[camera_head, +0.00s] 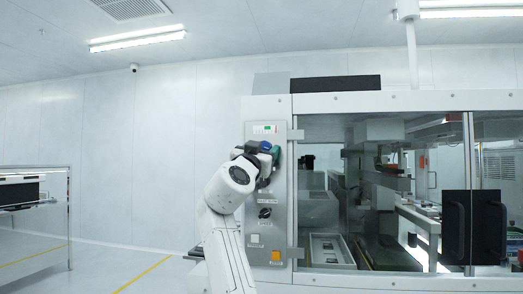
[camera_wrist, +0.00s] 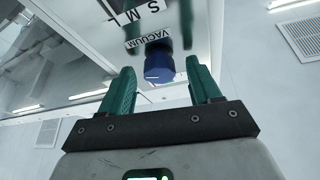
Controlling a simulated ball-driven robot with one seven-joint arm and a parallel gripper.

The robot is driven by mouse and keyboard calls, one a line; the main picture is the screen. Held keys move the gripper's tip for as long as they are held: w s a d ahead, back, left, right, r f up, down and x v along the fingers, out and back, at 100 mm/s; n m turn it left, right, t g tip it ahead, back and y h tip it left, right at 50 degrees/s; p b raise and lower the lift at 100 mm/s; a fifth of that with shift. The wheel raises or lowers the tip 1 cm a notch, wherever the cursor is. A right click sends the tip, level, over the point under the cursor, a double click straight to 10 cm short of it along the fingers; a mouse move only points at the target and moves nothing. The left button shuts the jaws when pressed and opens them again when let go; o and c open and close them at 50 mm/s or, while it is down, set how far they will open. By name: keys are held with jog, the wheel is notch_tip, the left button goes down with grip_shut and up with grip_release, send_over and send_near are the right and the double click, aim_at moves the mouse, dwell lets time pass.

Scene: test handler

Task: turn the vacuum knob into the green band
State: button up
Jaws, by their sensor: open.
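The blue vacuum knob (camera_wrist: 158,66) is in the upper middle of the wrist view, with a pale mark on it and a white VACUUM label (camera_wrist: 150,38) beside it. My gripper (camera_wrist: 160,72) is open, its two green fingers on either side of the knob; a gap shows on both sides. In the head view the knob (camera_head: 265,146) is a small blue spot at my gripper (camera_head: 268,152), in front of the control panel (camera_head: 253,222). My arm hides part of that panel. The green band cannot be made out in either view.
The panel has a small green display (camera_head: 267,128) above, and a dark switch (camera_head: 265,213) and orange button (camera_head: 276,255) below. A glass-fronted machine (camera_head: 400,103) stands to the right. A metal-framed bench (camera_head: 69,215) is far left, with open floor between.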

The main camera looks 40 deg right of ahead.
jog(key=shift+c, duration=0.2)
jog(key=c, duration=1)
jog(key=n+t+y+p, duration=0.1)
jog(key=n, duration=0.2)
jog(key=n+t+p, duration=0.1)
jog(key=n+t, duration=0.1)
jog(key=n, duration=0.1)
jog(key=shift+s+d+r+y, duration=0.15)
jog(key=shift+s+y, duration=0.05)
jog(key=shift+y, duration=0.2)
jog(key=n+t+y+p, duration=0.1)
jog(key=n+p, duration=0.1)
jog(key=n, duration=0.1)
jog(key=shift+p, duration=0.35)
jog(key=shift+n+t+y+p, duration=0.3)
jog(key=shift+n+y+p, duration=0.3)
jog(key=shift+n+p, duration=0.5)
jog(key=shift+s+n, duration=0.1)
jog(key=shift+n, duration=0.3)
